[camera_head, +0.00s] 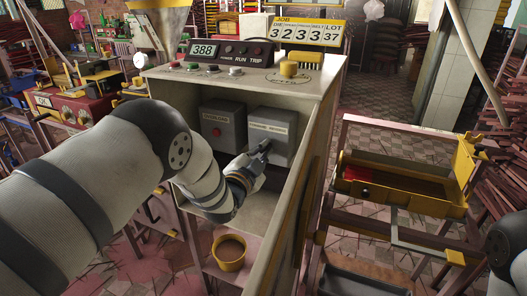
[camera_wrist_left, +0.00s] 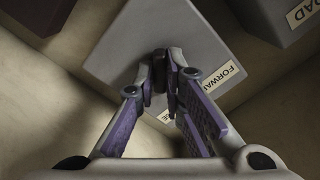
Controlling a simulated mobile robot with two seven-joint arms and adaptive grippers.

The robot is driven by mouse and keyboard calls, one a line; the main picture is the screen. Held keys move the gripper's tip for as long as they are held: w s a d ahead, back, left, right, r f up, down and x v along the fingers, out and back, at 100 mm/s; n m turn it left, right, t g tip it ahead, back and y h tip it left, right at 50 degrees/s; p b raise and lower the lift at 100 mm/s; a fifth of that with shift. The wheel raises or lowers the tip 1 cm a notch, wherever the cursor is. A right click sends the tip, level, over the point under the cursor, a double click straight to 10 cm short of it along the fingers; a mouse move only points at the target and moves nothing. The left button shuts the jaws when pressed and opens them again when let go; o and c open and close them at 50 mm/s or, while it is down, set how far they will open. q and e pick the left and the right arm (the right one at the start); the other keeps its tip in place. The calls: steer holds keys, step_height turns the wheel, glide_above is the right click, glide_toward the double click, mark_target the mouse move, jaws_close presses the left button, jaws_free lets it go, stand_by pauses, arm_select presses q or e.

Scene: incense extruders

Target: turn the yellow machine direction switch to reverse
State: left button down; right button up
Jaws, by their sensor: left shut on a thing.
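The direction switch is a grey box (camera_head: 272,130) with a white label, on the right inside the machine's (camera_head: 300,90) open cabinet. My left gripper (camera_head: 264,148) reaches in from the left to the front of this box. In the left wrist view the box (camera_wrist_left: 135,45) lies straight ahead, and the fingers (camera_wrist_left: 162,85) are closed together at its face, shut on the switch's dark handle. The fingers mostly hide the handle, so its exact angle cannot be told. "FORWAR" is readable on the label (camera_wrist_left: 231,73), and its other end is partly covered. My right gripper is out of view.
A yellow cup (camera_head: 231,254) sits on the shelf below. The cabinet's side wall (camera_head: 308,160) is close on the right. An open yellow case (camera_head: 400,194) stands farther right.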

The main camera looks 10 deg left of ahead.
arm_select(q)
steer(key=shift+f, duration=0.15)
steer(key=c, duration=1.7)
jaws_free()
steer(key=s, duration=0.4)
steer(key=s+a, duration=0.1)
steer(key=s, duration=0.3)
steer(key=s+a, duration=0.1)
steer(key=s, duration=0.3)
steer(key=shift+a, duration=0.2)
